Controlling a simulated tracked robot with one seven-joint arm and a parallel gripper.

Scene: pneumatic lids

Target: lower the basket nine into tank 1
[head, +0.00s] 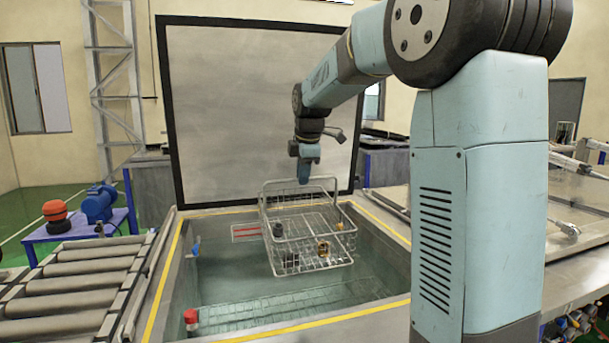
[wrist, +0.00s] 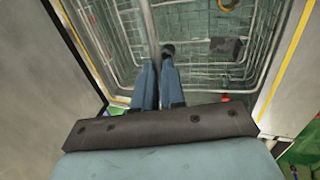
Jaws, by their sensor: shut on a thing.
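A wire basket (head: 311,265) hangs over the open tank (head: 185,290) in the head view, its bottom inside the opening and its top handle above the rim. My gripper (head: 305,172) is above it, shut on the basket's handle. In the wrist view my gripper's two blue fingers (wrist: 158,85) are on the handle bar, with the basket's wire mesh (wrist: 205,22) below. A few small parts (head: 322,247) lie in the basket. Greenish liquid and a submerged grid show in the tank. I cannot read a number on the basket or tank.
The raised tank lid (head: 258,105) stands upright behind the opening. A roller conveyor (head: 75,285) lies at the left, and a blue table with a motor (head: 98,204) stands behind it. A red-capped fitting (head: 191,317) is at the tank's front left. Metal covers (head: 585,225) lie at the right.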

